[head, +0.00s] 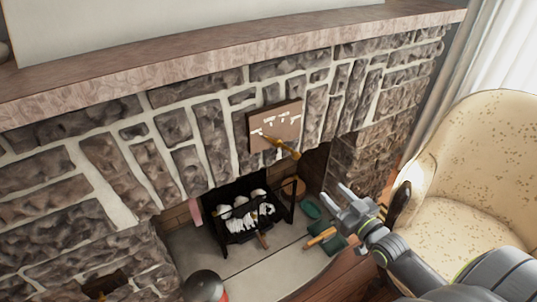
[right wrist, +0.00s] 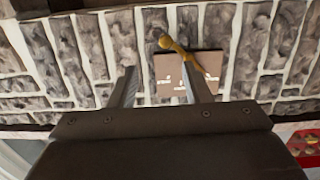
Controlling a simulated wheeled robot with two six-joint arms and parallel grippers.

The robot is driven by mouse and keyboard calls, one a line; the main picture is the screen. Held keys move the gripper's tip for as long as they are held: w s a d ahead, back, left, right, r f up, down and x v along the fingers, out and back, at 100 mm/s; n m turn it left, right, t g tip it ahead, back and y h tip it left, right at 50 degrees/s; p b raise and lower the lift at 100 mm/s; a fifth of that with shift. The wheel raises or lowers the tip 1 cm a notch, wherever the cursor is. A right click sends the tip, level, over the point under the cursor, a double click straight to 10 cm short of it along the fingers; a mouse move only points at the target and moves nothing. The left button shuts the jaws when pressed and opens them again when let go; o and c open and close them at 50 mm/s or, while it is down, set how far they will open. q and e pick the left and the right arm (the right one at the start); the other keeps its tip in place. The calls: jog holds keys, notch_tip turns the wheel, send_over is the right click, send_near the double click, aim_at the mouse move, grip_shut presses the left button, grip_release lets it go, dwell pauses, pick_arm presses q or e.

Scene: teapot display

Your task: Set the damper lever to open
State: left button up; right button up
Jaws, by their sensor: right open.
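The damper lever (head: 283,147) is a brass-coloured handle on a brown plate (head: 288,117) with white markings, fixed to the stone fireplace front above the firebox. In the head view it slants down to the right, its rounded end sticking out past the plate's lower edge. The markings are too small to read. In the right wrist view the lever (right wrist: 182,52) and plate (right wrist: 169,72) show beyond the fingers. My right gripper (head: 334,199) is open and empty, below and right of the lever, apart from it. My left gripper is not in view.
A patterned cream armchair (head: 478,165) stands at the right. A black grate (head: 246,224) with logs sits in the firebox. Green items (head: 312,209) and an orange-brown stick (head: 320,236) lie on the hearth. The stone mantel (head: 200,68) runs above the plate.

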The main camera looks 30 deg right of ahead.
jog(key=r, duration=0.1)
jog(key=b, duration=0.4)
send_near(298, 157)
jog(key=w, duration=0.9)
jog(key=shift+w+a+f, duration=0.2)
jog(key=shift+a+f, duration=0.05)
jog(key=shift+a, duration=0.1)
jog(key=shift+w+b, duration=0.35)
jog(key=shift+w, duration=0.3)
jog(key=shift+c, duration=1.1)
jog(key=shift+a+r, duration=0.1)
jog(key=c, duration=0.7)
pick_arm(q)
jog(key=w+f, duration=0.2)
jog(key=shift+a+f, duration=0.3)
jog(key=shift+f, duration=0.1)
pick_arm(e)
grip_shut()
